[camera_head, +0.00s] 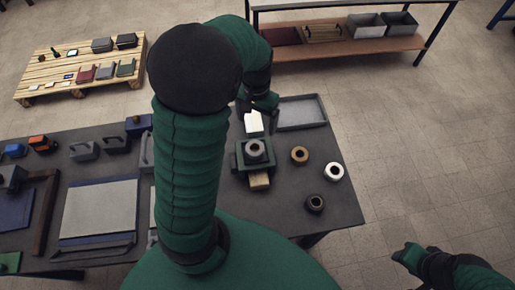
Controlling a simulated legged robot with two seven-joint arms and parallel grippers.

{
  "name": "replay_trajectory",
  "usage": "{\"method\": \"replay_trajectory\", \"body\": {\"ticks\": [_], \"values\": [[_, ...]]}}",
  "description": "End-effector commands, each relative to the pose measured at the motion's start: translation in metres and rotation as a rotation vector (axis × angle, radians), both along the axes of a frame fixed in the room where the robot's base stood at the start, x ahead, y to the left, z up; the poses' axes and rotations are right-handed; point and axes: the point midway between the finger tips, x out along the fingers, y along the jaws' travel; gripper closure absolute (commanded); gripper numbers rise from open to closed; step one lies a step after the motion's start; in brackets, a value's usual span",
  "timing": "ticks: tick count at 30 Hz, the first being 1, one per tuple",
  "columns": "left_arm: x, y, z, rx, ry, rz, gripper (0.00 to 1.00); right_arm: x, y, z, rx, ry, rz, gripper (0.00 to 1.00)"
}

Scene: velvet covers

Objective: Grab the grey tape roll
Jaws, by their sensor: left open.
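The grey tape roll (255,148) appears to rest on a dark green square piece (241,160) on the dark table, its hole facing up. My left arm rises through the middle of the view and bends down to the right. My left gripper (259,106) is open, behind the roll and apart from it in the picture; its fingers are small and dark. A white block-like piece (254,122) lies between them in the picture. My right gripper (405,254) is at the lower right, off the table; its jaws are unclear.
Tan (299,155), white (334,171) and black (315,203) rolls stand to the right. A tan block (260,181) is just in front of the grey roll. A grey tray (301,112) lies behind. My arm hides part of the table (345,205), whose right edge is clear.

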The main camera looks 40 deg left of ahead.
Motion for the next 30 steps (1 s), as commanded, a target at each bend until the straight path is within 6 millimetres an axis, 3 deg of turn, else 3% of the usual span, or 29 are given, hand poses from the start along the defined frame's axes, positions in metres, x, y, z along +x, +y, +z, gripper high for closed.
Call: {"method": "replay_trajectory", "body": {"ticks": [9, 17, 23, 30], "values": [[-0.002, 0.0, -0.083, -0.001, 0.006, 0.001, 0.13, 0.0, 0.0, -0.001, 0.0, -0.001, 0.001, 0.64], [-0.003, -0.002, -0.113, 0.001, 0.003, 0.001, 0.13, 0.0, 0.0, 0.003, 0.0, -0.001, 0.001, 0.64], [-0.005, -0.003, -0.148, 0.0, 0.002, 0.001, 0.13, 0.0, 0.0, 0.007, 0.0, -0.001, 0.0, 0.64], [-0.004, -0.002, -0.153, 0.0, -0.002, 0.0, 0.13, 0.0, 0.0, 0.006, 0.0, -0.001, 0.0, 0.64]]}}
